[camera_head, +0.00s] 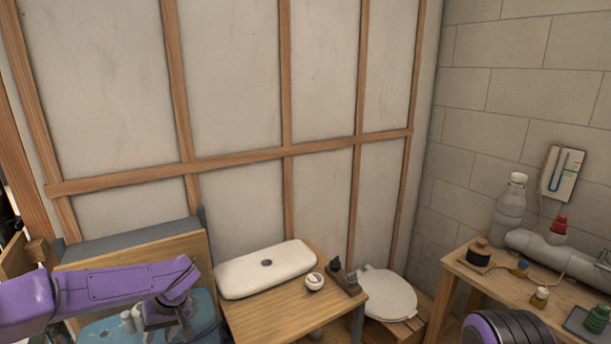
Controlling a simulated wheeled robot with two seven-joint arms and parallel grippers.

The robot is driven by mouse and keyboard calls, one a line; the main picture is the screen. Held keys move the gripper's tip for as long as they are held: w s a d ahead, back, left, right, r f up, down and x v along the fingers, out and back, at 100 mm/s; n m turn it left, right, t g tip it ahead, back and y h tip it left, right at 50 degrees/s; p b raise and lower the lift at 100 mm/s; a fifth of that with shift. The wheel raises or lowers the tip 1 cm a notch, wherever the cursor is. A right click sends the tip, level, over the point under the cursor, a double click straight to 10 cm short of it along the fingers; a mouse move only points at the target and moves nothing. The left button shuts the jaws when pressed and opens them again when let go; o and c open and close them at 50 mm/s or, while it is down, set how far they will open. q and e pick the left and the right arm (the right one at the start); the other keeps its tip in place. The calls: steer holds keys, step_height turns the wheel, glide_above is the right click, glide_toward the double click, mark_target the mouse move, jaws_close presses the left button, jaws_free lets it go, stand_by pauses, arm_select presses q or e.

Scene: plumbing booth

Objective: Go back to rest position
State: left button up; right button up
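My purple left arm comes in from the left. My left gripper (168,314) is at its end, pointing down over a blue surface (203,312) at the lower left. Its fingers are small and dark, so I cannot tell whether they are open or shut. Part of my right arm shows as a purple and black rounded joint at the bottom right edge. My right gripper is out of the picture.
A wooden table (262,322) bears a white tank lid (265,269), a small white cup (314,281) and a dark tool block (345,282). A white toilet seat (386,294) is beside it. The right bench (508,286) holds a grey pipe (540,246), bottle (509,203) and small jars.

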arm_select(q)
steer(key=s+d+f+m+t+y+b, duration=0.1)
steer(key=s+d+f+t+y+b, duration=0.15)
steer(key=s+f, duration=0.6)
steer(key=s+d+f+m+t+y+b, duration=0.1)
steer(key=s+f+t+b, duration=0.3)
steer(key=f, duration=0.8)
steer(key=s+f+g+h, duration=0.1)
steer(key=s+f+h, duration=0.1)
steer(key=s, duration=0.9)
steer(key=s+f+n+g+h, duration=0.1)
steer(key=s+f+g+h, duration=0.1)
steer(key=s, duration=1)
step_height(320, 180, down, 3)
steer(key=shift+d+r+h, duration=0.1)
steer(key=shift+d+h, duration=0.25)
steer(key=shift+h, duration=0.1)
